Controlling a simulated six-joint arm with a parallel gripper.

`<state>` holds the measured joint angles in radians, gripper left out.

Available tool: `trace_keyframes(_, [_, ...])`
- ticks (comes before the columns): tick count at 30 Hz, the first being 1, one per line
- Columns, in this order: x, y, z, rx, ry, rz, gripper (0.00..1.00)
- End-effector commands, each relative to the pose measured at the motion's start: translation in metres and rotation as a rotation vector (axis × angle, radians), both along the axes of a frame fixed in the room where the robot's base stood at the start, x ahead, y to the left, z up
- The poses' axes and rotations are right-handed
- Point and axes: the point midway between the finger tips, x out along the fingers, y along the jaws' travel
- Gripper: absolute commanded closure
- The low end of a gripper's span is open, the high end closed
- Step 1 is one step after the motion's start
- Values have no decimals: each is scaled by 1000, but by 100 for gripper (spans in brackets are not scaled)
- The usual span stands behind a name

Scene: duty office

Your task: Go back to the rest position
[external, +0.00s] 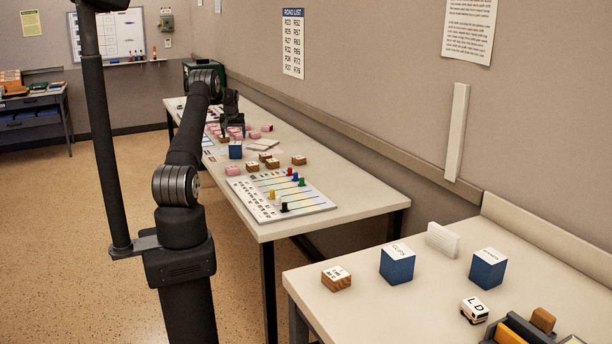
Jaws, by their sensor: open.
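My arm reaches out over the far part of the long white table (345,195). My gripper (231,136) is at the end of it, pointing down among pink and brown blocks. The fingers are small and dark at this distance, and I see nothing clearly held between them. I cannot tell whether the fingertips touch any block. A blue box (235,150) stands just in front of the gripper. My own arm hides part of the table's left edge.
A white board (322,201) with coloured pegs lies near the table's front end. Brown blocks (272,163) sit behind it. A nearer table (360,312) holds blue boxes (397,265), a wooden block (336,279) and a toy van (474,310). A dark green bin (203,67) stands far back.

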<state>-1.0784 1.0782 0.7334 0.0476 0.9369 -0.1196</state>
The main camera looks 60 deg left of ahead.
Motion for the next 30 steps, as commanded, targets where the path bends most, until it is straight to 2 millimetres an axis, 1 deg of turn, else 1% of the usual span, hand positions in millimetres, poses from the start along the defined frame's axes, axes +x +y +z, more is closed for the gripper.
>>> trace_keyframes(1, [1,3,-9,-2,1,0,24])
trace_keyframes(6, [5,13,-37,-3,1,0,24])
trace_keyframes(12, [10,25,-66,-2,1,0,24])
trace_keyframes(19, [14,34,-94,-2,1,0,24])
trace_keyframes(21, [14,35,-81,2,-2,0,24])
trace_keyframes(24, [14,35,-72,2,-1,0,24])
trace_keyframes(30, [14,34,-68,0,0,0,24])
